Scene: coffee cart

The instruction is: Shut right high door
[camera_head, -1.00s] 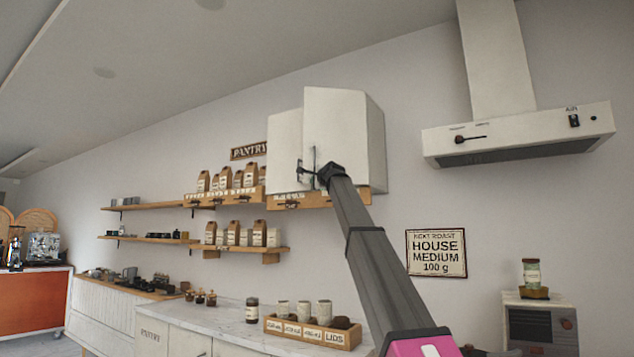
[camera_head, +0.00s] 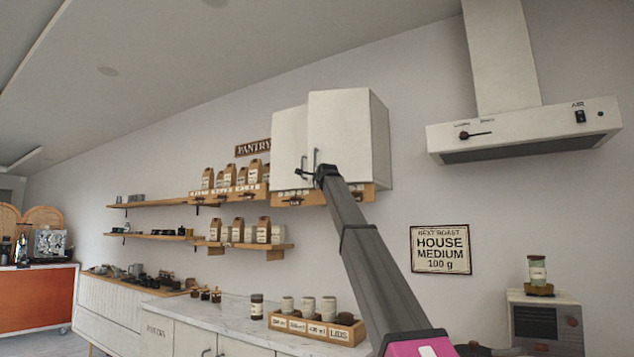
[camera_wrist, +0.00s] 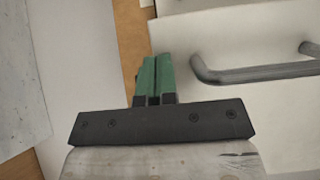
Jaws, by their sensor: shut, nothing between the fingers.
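The white high cabinet on the wall has a left door (camera_head: 289,138) and a right door (camera_head: 345,125). The left door looks flat against the cabinet. The right door's left edge stands a little proud of the left door, so it looks slightly ajar. My gripper (camera_head: 303,174) is at the lower left corner of the right door, near the two bar handles. In the wrist view my green fingers (camera_wrist: 154,78) are together and empty, in front of a pale panel. A grey bar handle (camera_wrist: 255,72) is to their right, apart from them. Whether the fingertips touch the door cannot be told.
A wooden shelf (camera_head: 330,193) runs directly under the cabinet. Shelves with paper bags (camera_head: 240,178) are to its left. A range hood (camera_head: 525,135) hangs at the right. The counter below holds a wooden lids box (camera_head: 345,333). The wall between cabinet and hood is clear.

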